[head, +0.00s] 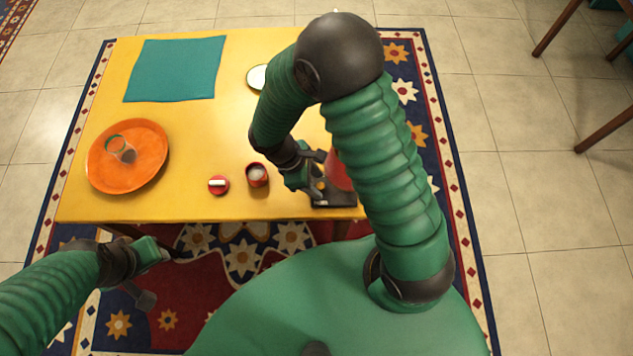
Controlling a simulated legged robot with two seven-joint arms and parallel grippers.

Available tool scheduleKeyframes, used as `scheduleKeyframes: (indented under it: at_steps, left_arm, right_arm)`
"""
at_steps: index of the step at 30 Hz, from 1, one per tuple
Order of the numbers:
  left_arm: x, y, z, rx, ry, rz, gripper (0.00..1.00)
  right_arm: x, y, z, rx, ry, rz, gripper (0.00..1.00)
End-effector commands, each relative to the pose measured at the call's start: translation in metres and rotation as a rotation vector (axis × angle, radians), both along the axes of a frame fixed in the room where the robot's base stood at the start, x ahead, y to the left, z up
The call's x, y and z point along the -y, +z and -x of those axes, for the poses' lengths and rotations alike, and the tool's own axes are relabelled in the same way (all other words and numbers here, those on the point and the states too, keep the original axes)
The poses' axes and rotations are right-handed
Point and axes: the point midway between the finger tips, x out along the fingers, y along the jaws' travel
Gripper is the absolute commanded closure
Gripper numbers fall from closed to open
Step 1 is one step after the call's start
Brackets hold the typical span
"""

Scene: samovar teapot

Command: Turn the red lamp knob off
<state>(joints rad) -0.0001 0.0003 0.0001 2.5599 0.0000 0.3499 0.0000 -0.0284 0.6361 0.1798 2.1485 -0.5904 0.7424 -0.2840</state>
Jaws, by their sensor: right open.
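A red rounded object (338,174) stands on a dark base (333,197) at the table's front right, mostly hidden behind my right arm. A small brass-coloured part shows on the base, but I cannot tell whether it is the lamp knob. A small red disc with a white bar (218,185) lies near the table's front edge. My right gripper (300,178) is open at the left side of the dark base, close to it; contact cannot be told. My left gripper (157,256) is below the table's front left edge, away from these objects; its jaw state is unclear.
A red cup (257,175) stands between the disc and my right gripper. An orange plate (128,178) with a glass (121,150) is at the left of the yellow table (205,130). A teal cloth (175,69) and a pale round item (257,77) lie farther back.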

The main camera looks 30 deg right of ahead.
Motion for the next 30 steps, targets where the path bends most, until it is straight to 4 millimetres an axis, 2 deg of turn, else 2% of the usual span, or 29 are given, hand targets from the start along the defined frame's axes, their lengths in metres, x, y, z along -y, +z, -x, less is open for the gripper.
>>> scheduleKeyframes:
  at_steps: [3,10,21,30]
  left_arm:
    - [-0.0002,-0.0016,0.0,0.0,0.001,0.0,0.64]
    - [-0.0001,-0.0012,0.0,0.0,0.0,0.0,0.64]
    - [-0.0001,-0.0012,0.0,0.0,0.0,0.0,0.64]
    - [-0.0001,-0.0002,0.0001,0.0,0.0,0.0,0.64]
  right_arm:
    - [0.0041,-0.0079,0.0019,0.0,-0.001,0.0,0.55]
    - [0.0052,-0.0087,0.0015,-0.001,-0.002,-0.002,0.55]
    - [0.0045,-0.008,0.0009,0.001,-0.001,-0.001,1.0]
    - [0.0035,-0.0077,-0.0003,0.004,-0.01,-0.002,1.0]
